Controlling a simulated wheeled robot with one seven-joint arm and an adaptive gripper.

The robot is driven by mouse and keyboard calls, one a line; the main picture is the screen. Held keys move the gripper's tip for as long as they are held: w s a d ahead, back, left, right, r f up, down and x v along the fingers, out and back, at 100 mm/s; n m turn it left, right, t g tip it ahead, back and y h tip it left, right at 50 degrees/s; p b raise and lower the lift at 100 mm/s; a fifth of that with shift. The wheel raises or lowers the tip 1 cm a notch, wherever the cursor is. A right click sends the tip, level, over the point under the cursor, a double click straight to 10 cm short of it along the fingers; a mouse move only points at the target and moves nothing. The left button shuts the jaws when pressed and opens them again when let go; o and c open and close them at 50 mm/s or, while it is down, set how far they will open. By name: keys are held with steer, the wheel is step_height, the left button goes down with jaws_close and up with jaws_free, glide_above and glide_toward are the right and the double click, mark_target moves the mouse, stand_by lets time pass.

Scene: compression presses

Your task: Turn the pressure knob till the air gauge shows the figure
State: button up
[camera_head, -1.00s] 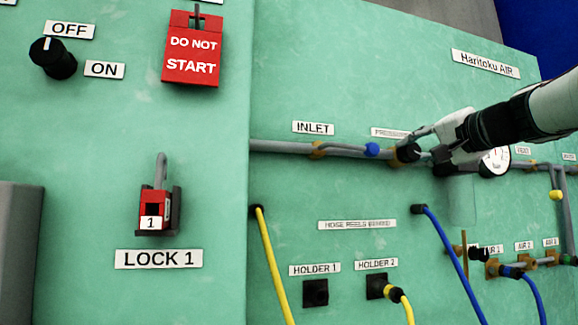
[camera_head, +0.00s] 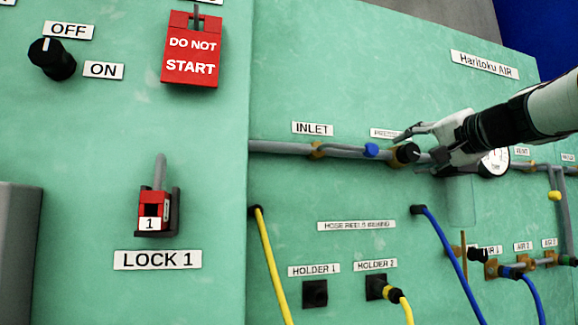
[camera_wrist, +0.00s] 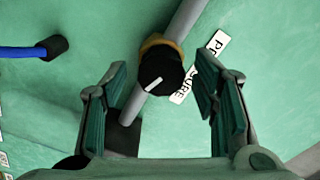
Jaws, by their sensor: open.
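The pressure knob (camera_head: 407,153) is a black round knob with a white pointer line, set on the grey pipe under the PRESSURE label. It also shows in the wrist view (camera_wrist: 160,73), ahead of and between the fingertips, touched by neither. My gripper (camera_head: 418,145) is open and empty, just off the knob; in the wrist view its two fingers (camera_wrist: 161,95) stand wide apart. The air gauge (camera_head: 495,162) is a white dial to the right of the knob. My gripper and arm partly cover it, and its reading is too small to tell.
A blue-handled valve (camera_head: 371,150) sits on the pipe left of the knob. A blue hose (camera_head: 448,250) and a yellow hose (camera_head: 272,265) hang below. A red lock (camera_head: 156,210) and a red DO NOT START tag (camera_head: 192,50) are at left.

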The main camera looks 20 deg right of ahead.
steer(key=shift+s, duration=0.15)
steer(key=s+b, duration=0.1)
steer(key=s, duration=0.5)
steer(key=shift+s+d, duration=0.15)
steer(key=shift+s, duration=0.25)
stand_by(0.4)
steer(key=s, duration=1.2)
steer(key=shift+d, duration=0.2)
